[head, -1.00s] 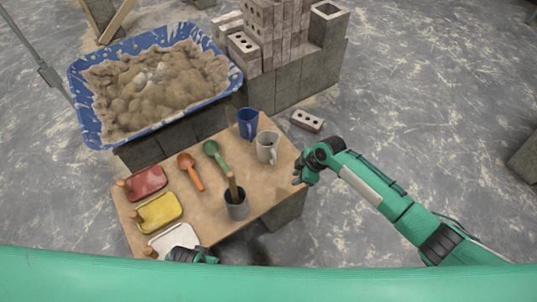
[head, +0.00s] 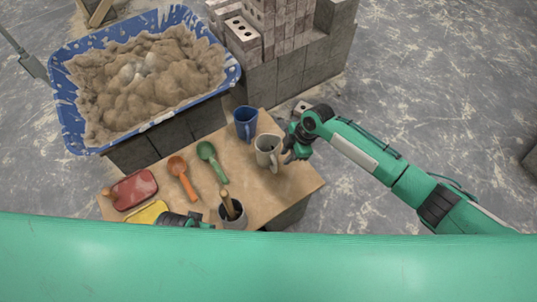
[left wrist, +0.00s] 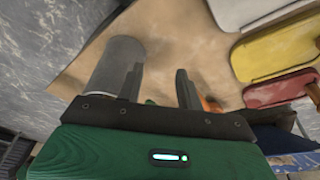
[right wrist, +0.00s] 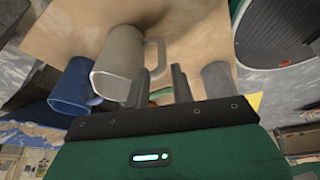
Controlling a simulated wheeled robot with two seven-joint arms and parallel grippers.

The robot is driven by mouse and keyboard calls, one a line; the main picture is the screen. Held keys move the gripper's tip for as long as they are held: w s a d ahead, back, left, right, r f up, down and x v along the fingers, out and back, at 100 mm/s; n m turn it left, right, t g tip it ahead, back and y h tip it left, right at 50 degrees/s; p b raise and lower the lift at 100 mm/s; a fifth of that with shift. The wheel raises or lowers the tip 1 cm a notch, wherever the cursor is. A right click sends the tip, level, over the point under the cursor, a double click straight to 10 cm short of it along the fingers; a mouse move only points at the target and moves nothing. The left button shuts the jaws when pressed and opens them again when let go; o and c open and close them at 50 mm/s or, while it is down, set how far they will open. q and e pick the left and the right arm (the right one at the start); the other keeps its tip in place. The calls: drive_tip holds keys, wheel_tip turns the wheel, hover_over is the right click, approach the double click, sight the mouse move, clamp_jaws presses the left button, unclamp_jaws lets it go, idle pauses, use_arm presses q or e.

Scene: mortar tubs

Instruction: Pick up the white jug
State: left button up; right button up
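The white jug (head: 266,148) stands upright at the right part of the wooden board, its handle toward the front right. It also shows in the right wrist view (right wrist: 118,62). My right gripper (head: 290,157) is open beside the jug on its handle side. In the right wrist view the handle lies just ahead of and partly between the fingertips (right wrist: 158,80); I cannot tell whether they touch it. My left gripper (left wrist: 157,82) is open and empty near the front edge of the board, close to the grey pot (head: 232,217).
A blue jug (head: 245,122) stands right behind the white jug. Green (head: 210,160) and orange (head: 181,177) scoops lie to the left. Red (head: 135,189) and yellow (head: 147,212) floats lie farther left. A blue mortar tub (head: 67,115) and block stacks (head: 275,80) stand behind.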

sight(269, 157)
drive_tip(key=x, duration=0.7)
drive_tip(key=shift+s+f+b, duration=0.1)
drive_tip(key=shift+f+b, duration=0.2)
drive_tip(key=shift+b, duration=0.05)
drive_tip(key=shift+a+f, duration=0.1)
drive_tip(key=shift+f, duration=0.35)
use_arm(q)
drive_tip(key=shift+r, duration=1.05)
use_arm(e)
drive_tip(key=shift+a, duration=0.1)
clamp_jaws()
